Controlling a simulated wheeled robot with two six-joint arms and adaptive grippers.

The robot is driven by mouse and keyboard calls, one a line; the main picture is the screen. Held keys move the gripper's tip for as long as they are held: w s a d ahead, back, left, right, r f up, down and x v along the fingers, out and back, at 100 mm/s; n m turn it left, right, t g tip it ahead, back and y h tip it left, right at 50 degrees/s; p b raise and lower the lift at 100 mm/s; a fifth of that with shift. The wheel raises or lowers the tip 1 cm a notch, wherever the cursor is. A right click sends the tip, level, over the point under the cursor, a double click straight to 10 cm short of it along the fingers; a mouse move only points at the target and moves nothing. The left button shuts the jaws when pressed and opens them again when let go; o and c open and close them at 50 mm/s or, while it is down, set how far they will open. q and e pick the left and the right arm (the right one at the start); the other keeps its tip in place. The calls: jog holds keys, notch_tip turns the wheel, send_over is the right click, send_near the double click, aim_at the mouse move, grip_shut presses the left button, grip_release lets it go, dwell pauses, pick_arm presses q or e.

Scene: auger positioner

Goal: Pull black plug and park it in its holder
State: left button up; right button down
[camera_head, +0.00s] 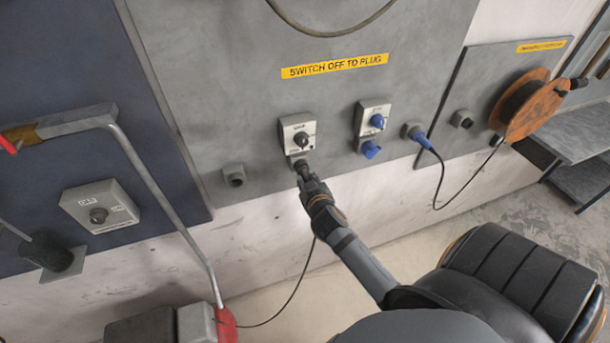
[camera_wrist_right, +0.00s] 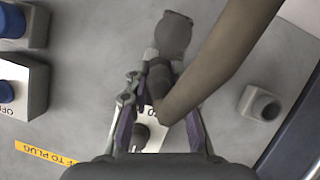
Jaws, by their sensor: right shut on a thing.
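The black plug (camera_head: 303,170) is at the socket under the left switch box (camera_head: 298,133) on the grey panel. I cannot tell how deep it sits. My right gripper (camera_head: 309,184) is shut on it from below. In the right wrist view the black plug (camera_wrist_right: 160,76) lies between the fingers, next to a grey socket piece (camera_wrist_right: 173,34), and its thick cable (camera_wrist_right: 225,55) crosses in front, hiding part of the grip. A grey empty round holder (camera_head: 234,176) is on the panel to the left; it also shows in the right wrist view (camera_wrist_right: 263,105). My left gripper is out of view.
A second switch box (camera_head: 374,118) with a blue socket (camera_head: 371,149) is to the right. A blue plug (camera_head: 415,131) sits in a holder. An orange cable reel (camera_head: 528,105) is farther right. A bent metal handle (camera_head: 160,185) stands at the left.

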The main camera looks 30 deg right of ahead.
jog(key=shift+s+a, duration=0.2)
jog(key=shift+s, duration=0.8)
jog(key=shift+s+a, duration=0.1)
jog(key=shift+s, duration=0.05)
jog(key=shift+s+a, duration=0.2)
jog(key=shift+s, duration=0.75)
jog(key=shift+s, duration=0.1)
